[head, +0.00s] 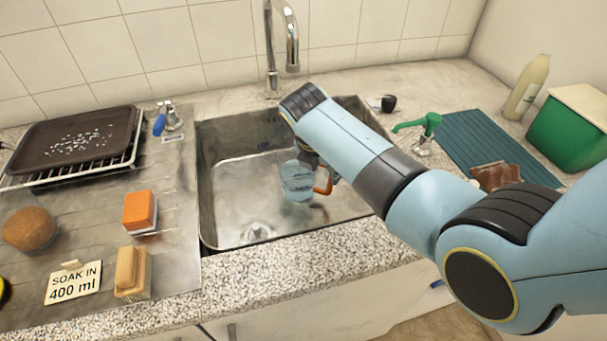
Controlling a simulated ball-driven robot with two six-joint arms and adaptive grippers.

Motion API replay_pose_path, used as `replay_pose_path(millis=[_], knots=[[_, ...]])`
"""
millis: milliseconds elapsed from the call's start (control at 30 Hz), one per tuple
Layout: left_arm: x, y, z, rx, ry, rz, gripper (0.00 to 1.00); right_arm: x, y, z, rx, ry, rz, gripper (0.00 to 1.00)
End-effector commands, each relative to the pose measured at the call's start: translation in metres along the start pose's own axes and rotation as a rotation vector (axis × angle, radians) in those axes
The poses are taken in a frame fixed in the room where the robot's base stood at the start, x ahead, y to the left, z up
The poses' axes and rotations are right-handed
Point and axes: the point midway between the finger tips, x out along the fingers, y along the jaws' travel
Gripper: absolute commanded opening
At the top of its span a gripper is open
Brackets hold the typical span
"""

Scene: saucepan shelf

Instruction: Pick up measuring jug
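The measuring jug (297,180) is a clear, bluish vessel in the sink (225,190), below the tap. An orange-red part (325,187), which looks like its handle, shows at its right side. My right arm reaches in from the right over the sink, and its wrist end is above and beside the jug. My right gripper (312,162) is mostly hidden behind the arm, close to the jug's top right. I cannot tell whether its fingers touch the jug or are open or shut. My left gripper is not in view.
A chrome tap (290,45) rises behind the sink. A dark tray (75,137) on a rack, an orange sponge (139,210), a brush (132,272) and a "SOAK IN 400 ml" card (74,283) lie left.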

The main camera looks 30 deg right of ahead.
Motion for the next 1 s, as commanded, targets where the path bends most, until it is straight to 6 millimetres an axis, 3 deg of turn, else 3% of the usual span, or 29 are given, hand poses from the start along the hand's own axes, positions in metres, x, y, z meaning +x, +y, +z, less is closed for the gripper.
replay_pose_path(millis=[33,233,733,1000], knots=[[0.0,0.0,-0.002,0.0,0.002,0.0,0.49,0.0,0.0,-0.001,0.0,0.001,0.0,0.27],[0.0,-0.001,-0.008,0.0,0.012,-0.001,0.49,0.0,0.0,-0.001,0.0,0.002,0.0,0.01],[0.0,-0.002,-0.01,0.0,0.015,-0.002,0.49,-0.003,0.001,0.001,0.001,0.0,0.003,0.0],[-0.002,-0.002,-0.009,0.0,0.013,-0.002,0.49,-0.019,0.001,0.008,0.002,-0.002,0.004,0.0]])
